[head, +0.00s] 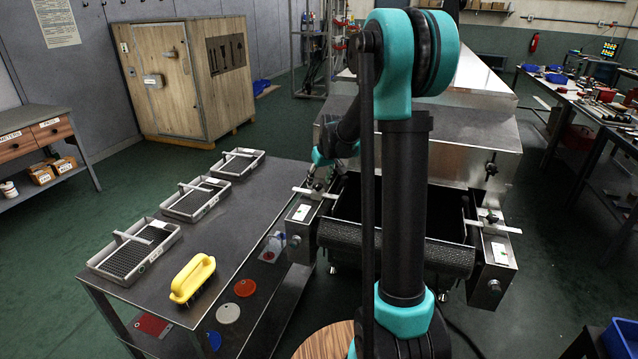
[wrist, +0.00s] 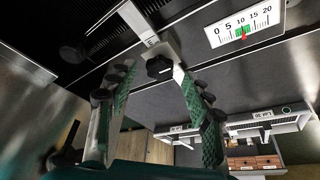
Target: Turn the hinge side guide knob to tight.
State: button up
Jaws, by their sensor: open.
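A black knob (wrist: 158,66) sits on a pale metal guide bar (wrist: 150,32) beside the conveyor. In the wrist view my gripper (wrist: 155,75) is open, with one green-padded finger on each side of the knob. I cannot tell whether either finger touches it. A white scale (wrist: 243,27), numbered 0 to 20, has a green and red pointer near its middle. In the head view the left side guide (head: 316,193) lies under my arm, which mostly hides its knob. The right side guide (head: 493,227) carries another knob (head: 491,216). No label shows which side is the hinge side.
The dark conveyor roller (head: 455,256) lies between the guides. A wooden cabinet (head: 160,85) stands at the back left.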

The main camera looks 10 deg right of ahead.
jog(key=shift+x, duration=0.75)
jog(key=c, duration=1.2)
jog(key=shift+o, duration=0.2)
